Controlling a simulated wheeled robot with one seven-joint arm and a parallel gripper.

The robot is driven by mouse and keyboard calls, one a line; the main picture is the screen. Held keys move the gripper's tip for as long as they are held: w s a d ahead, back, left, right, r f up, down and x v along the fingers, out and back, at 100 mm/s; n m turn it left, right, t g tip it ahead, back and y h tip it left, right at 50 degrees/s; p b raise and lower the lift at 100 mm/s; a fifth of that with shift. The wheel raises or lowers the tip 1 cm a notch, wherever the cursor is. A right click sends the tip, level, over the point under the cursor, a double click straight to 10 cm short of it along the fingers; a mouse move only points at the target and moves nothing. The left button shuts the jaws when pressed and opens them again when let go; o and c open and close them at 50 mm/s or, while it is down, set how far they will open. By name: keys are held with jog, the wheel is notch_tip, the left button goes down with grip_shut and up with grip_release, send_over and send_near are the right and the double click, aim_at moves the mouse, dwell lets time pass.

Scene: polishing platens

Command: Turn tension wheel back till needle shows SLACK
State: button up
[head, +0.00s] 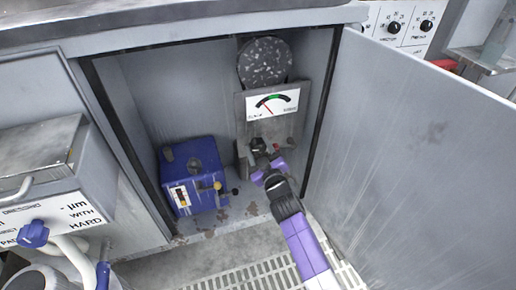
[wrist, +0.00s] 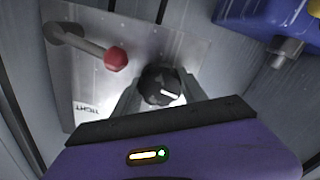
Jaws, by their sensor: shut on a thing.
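The tension wheel, a small black knob with a white mark (wrist: 160,87), sits on a grey metal plate. In the head view it shows at the plate's lower part (head: 259,145). My gripper (head: 263,160) reaches into the cabinet and is shut on it, with one finger on each side in the wrist view (wrist: 160,94). The word TIGHT (wrist: 88,108) shows upside down near the wheel.
A red-ball lever (wrist: 116,58) sits close beside the wheel. A blue box (head: 190,175) with small fittings stands left in the cabinet. A speckled disc (head: 265,63) is above the gauge. The open door (head: 410,140) bounds the right side. A slatted grid lies in front.

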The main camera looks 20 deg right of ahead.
jog(key=shift+f+n, duration=0.1)
jog(key=shift+n, duration=0.2)
jog(key=o, duration=1.1)
jog(key=shift+s+p, duration=0.5)
jog(key=shift+s, duration=3.45)
